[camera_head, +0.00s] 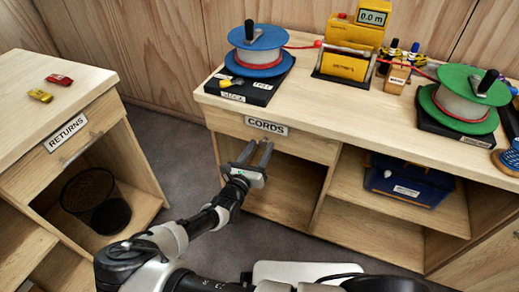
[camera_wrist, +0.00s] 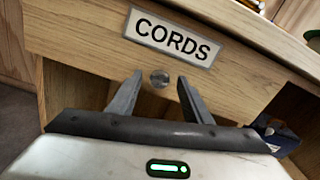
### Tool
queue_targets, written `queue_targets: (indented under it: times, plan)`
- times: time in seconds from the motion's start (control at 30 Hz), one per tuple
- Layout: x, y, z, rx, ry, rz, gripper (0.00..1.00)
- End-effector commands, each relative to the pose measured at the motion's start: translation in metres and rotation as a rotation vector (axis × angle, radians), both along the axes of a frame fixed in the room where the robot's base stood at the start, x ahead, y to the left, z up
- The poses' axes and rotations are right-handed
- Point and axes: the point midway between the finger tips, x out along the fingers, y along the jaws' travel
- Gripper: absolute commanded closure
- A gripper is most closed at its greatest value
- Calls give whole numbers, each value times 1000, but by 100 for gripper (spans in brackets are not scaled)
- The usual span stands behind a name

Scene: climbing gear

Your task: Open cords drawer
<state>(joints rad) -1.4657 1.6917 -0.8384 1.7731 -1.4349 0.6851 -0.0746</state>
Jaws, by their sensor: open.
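The cords drawer (camera_head: 290,141) is a light wood front under the bench top, with a plate reading CORDS (camera_head: 266,125). It looks closed, flush with the bench. In the wrist view the drawer front (camera_wrist: 84,45) fills the upper part, with the CORDS plate (camera_wrist: 172,37) above a small round metal knob (camera_wrist: 160,78). My gripper (camera_head: 256,146) is in front of the drawer. In the wrist view my gripper (camera_wrist: 158,90) is open, with one finger on each side of the knob. I cannot tell how deep the fingertips reach around it.
The bench top (camera_head: 330,101) holds a blue reel (camera_head: 258,50), a yellow counter (camera_head: 350,40) and a green reel (camera_head: 465,100). A blue bin (camera_head: 408,182) sits on a shelf at right. The RETURNS cabinet (camera_head: 60,125) stands at left, with a dark mesh basket (camera_head: 95,203) inside.

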Motion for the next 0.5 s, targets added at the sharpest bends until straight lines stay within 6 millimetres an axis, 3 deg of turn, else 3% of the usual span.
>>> queue_targets:
  times: [0.17,0.43,0.5]
  plan:
    - [0,0,0,0,0,0,55]
    - [0,0,0,1,0,0,97]
    - [0,0,0,1,0,0,100]
